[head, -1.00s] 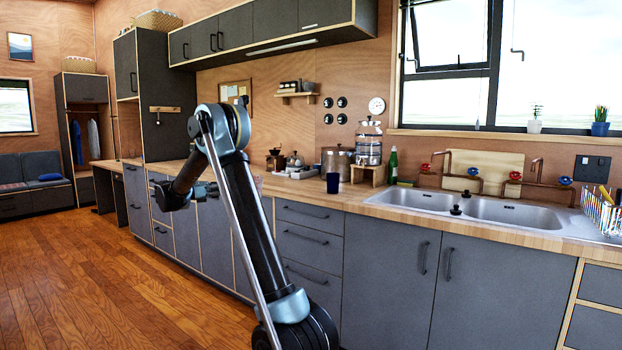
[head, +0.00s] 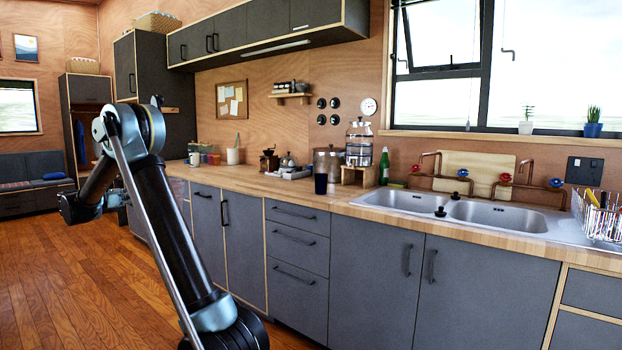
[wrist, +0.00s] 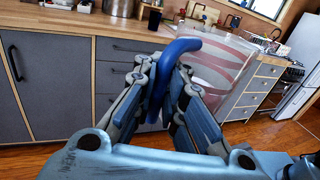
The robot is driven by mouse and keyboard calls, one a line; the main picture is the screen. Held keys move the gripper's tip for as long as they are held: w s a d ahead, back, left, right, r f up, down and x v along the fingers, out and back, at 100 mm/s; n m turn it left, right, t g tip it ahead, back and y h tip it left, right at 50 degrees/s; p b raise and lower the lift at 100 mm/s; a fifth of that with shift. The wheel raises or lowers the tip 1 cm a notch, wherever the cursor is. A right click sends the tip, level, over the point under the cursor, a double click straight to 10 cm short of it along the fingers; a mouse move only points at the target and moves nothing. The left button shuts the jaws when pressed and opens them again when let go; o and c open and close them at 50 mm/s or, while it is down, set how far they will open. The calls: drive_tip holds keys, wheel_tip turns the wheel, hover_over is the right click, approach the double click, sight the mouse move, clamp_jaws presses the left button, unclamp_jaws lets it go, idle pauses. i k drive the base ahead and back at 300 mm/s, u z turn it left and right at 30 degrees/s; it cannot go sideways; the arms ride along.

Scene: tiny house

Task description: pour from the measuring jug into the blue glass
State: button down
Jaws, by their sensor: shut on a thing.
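The measuring jug (wrist: 222,66) is clear with reddish markings and a blue handle (wrist: 180,46). In the wrist view my gripper (wrist: 163,82) is shut on that handle, and the jug hangs to the right of the fingers, off the counter. In the head view the arm's end is at the left, in front of the counter, and I cannot make out the jug clearly there. The blue glass (head: 320,184) stands upright on the counter, left of the sink. A dark blue shape behind the fingers in the wrist view (wrist: 154,20) looks like the same glass, apart from the jug.
A wooden stand (head: 358,174) with a clear dispenser, a green bottle (head: 384,168) and a metal pot (head: 327,160) stand near the glass. A coffee grinder (head: 269,162) is further left. The double sink (head: 450,208) lies right of the glass. The floor before the cabinets is clear.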

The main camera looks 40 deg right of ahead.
sight(321, 180)
drive_tip(key=z, duration=0.05)
drive_tip(key=k, duration=0.7)
drive_tip(key=z, duration=0.9)
drive_tip(key=i, duration=1.65)
drive_tip(key=u, duration=0.05)
